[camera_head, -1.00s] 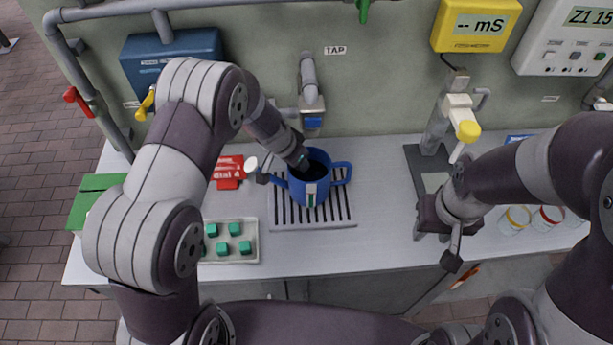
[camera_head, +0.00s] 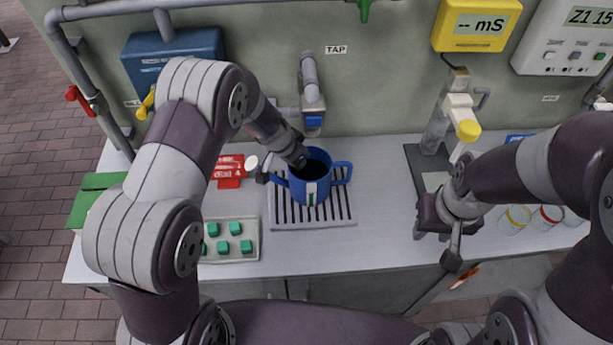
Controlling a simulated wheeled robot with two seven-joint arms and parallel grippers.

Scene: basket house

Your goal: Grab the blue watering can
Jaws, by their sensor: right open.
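The blue watering can (camera_head: 310,187) stands upright on a slatted drain tray (camera_head: 340,223) below the tap (camera_head: 313,100). It has a handle on its right and a pale spout head on its left. My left gripper (camera_head: 291,172) is at the can's left side by the spout. My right gripper (camera_head: 450,246) is open and empty over the right part of the counter, well apart from the can.
A tray of green cubes (camera_head: 253,257) sits at the front left, with red packets (camera_head: 229,171) behind it and a green box (camera_head: 91,196) at the far left. A dark stand with a yellow-tipped valve (camera_head: 468,130) and several small cups (camera_head: 514,219) are right. The counter (camera_head: 375,190) between is clear.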

